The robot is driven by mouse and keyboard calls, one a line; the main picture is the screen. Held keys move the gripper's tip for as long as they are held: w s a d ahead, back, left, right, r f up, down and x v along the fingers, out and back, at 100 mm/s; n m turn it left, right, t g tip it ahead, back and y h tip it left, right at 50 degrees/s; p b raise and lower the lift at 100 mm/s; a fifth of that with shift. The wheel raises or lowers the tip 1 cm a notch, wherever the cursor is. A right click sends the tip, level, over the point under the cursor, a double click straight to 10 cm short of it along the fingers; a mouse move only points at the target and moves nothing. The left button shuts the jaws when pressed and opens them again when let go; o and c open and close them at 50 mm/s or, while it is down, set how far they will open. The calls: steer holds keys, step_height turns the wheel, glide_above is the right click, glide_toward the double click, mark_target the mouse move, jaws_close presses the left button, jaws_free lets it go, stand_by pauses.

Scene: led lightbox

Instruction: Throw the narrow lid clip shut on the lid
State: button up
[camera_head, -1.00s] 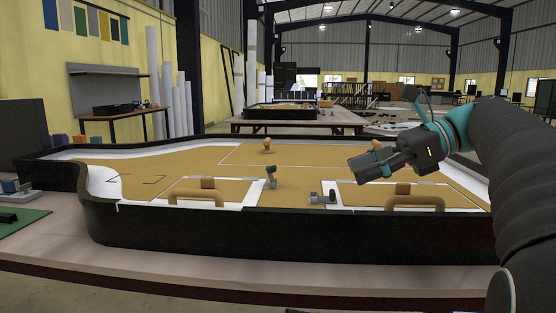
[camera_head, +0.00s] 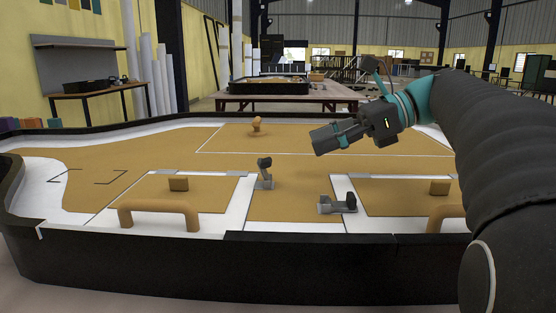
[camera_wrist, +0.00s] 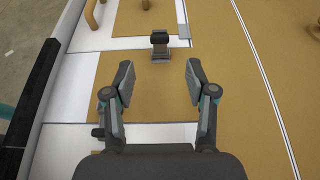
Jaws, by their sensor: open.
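Two small grey clips with dark ends are on the lightbox. One clip (camera_head: 264,173) stands upright by the right edge of the left lid (camera_head: 210,190); it also shows ahead of my fingertips in the wrist view (camera_wrist: 160,46). The other clip (camera_head: 338,205) lies low by the left edge of the right lid (camera_head: 390,200); a dark part beside my left finger in the wrist view may be it. I cannot tell which clip is the narrow one. My gripper (camera_head: 326,139) is open and empty above the panel, also seen in the wrist view (camera_wrist: 158,80).
The lids have tan arched handles (camera_head: 158,208) and small blocks (camera_head: 178,184). A tan knob (camera_head: 256,125) stands farther back. A black raised rim (camera_head: 200,265) runs around the lightbox. The tan surface between the clips and knob is largely clear.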

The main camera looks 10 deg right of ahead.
mark_target(271, 159)
steer(key=b+x, duration=0.1)
steer(key=x, duration=0.7)
steer(key=shift+a+f, duration=0.15)
steer(key=shift+a, duration=0.25)
jaws_close()
